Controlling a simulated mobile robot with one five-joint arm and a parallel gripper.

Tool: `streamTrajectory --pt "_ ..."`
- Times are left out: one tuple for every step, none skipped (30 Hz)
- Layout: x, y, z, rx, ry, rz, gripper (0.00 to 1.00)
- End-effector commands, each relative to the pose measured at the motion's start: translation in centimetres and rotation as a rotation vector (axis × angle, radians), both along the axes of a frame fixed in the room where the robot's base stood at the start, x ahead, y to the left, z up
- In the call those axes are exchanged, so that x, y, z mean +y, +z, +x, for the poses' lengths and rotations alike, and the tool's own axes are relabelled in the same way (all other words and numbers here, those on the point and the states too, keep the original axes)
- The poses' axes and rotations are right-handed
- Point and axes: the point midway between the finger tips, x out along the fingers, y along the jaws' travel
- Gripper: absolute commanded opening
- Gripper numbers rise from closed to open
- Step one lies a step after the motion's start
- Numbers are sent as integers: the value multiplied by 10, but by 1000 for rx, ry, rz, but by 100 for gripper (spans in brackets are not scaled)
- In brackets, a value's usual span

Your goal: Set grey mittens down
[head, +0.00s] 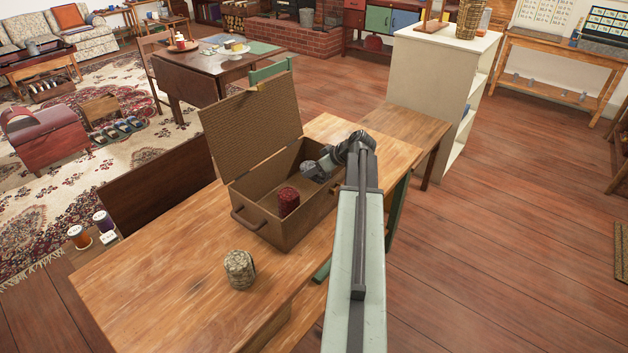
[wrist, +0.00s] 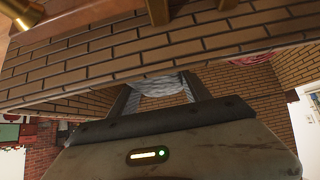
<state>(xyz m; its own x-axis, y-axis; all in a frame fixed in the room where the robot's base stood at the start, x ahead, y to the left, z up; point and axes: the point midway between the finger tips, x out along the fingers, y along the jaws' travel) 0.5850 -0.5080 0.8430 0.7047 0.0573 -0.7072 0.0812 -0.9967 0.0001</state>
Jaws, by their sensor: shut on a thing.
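My gripper (head: 325,164) reaches down inside the open woven box (head: 273,233) on the wooden table. It is shut on the grey mittens (head: 311,171), a rolled grey bundle at the right end of the box. In the wrist view the mittens (wrist: 160,86) show as pale grey knit between the two fingers, close to the box's woven wall (wrist: 95,62). A dark red knitted roll (head: 288,201) stands in the box, left of the mittens. I cannot tell whether the mittens touch the box floor.
The box lid (head: 252,130) stands open at the back left. A beige-grey knitted roll (head: 240,270) sits on the wooden table (head: 165,275) in front of the box. Thread spools (head: 103,221) lie beyond its left edge. A white shelf unit (head: 430,85) stands behind.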

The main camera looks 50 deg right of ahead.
Motion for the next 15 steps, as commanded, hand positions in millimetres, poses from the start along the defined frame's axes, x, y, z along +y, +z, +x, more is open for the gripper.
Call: streamTrajectory --pt "0 -19 0 0 0 0 8" --pt "0 -23 0 0 0 0 8" --pt "0 -26 0 0 0 0 8" --pt "0 -26 0 0 0 0 8" --pt "0 -24 0 0 0 0 8" --pt "0 -22 0 0 0 0 8" --pt "0 -21 0 0 1 0 8" --pt "0 -21 0 0 1 0 8" --pt "1 -21 0 0 1 0 8" --pt "1 -21 0 0 1 0 8" --pt "1 -22 0 0 1 0 8" --pt "1 -23 1 0 1 0 8" --pt "1 -25 1 0 1 0 8" --pt "1 -26 1 0 1 0 8" --pt "1 -27 1 0 1 0 8"
